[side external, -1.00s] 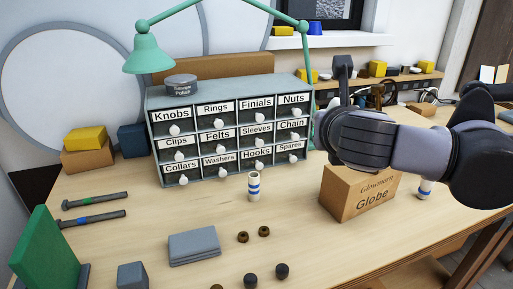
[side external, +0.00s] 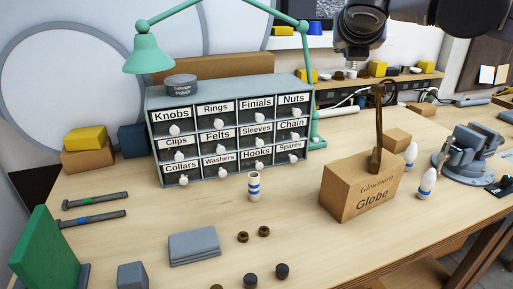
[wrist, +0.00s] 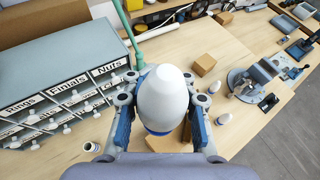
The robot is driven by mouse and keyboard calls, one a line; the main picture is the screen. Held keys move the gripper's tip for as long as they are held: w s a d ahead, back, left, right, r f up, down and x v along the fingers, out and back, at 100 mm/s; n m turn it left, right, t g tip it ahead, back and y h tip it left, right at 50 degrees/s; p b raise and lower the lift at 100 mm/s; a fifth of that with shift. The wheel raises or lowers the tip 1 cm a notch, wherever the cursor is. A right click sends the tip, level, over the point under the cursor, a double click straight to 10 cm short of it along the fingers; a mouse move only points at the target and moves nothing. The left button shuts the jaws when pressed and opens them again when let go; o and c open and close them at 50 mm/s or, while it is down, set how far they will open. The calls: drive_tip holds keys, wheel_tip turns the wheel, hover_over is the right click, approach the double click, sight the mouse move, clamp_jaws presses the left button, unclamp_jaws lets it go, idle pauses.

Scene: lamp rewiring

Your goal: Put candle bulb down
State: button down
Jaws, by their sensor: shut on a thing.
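In the wrist view my gripper (wrist: 161,82) is shut on a candle bulb (wrist: 163,100), white and smooth with a blue band low on it. The bulb sits between the two blue-padded fingers, its rounded end towards the camera. In the side view my arm is at the top edge and the held bulb cannot be made out. Two similar white bulbs with blue bands, a rear one (side external: 411,155) and a front one (side external: 427,183), stand on the bench right of the Globe box.
The cardboard Globe box (side external: 360,190) has a brown upright thing (side external: 377,135) at its top. The labelled drawer cabinet (side external: 230,130) stands left, with a blue-striped white cylinder (side external: 254,186) in front. A grey vise (side external: 465,155) stands right. The front middle bench (side external: 340,250) is bare.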

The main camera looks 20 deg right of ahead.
drive_tip(key=w+d+m+g+h, duration=0.1)
drive_tip(key=w+d, duration=0.2)
drive_tip(key=d, duration=0.8)
drive_tip(key=w+d+m+g+h, duration=0.1)
drive_tip(key=w+d+m, duration=0.15)
drive_tip(key=d, duration=0.95)
drive_tip(key=w+d+m+g+h, duration=0.1)
drive_tip(key=w+d, duration=0.3)
drive_tip(key=d, duration=0.7)
drive_tip(key=s+d+m+g+h, duration=0.1)
drive_tip(key=s+d, duration=0.2)
drive_tip(key=d, duration=1.1)
hover_over(399, 130)
wheel_tip(399, 130, down, 25)
drive_tip(key=shift+s+f, duration=0.15)
drive_tip(key=shift+f, duration=2.05)
drive_tip(key=c, duration=1)
unclamp_jaws()
drive_tip(key=shift+f, duration=0.15)
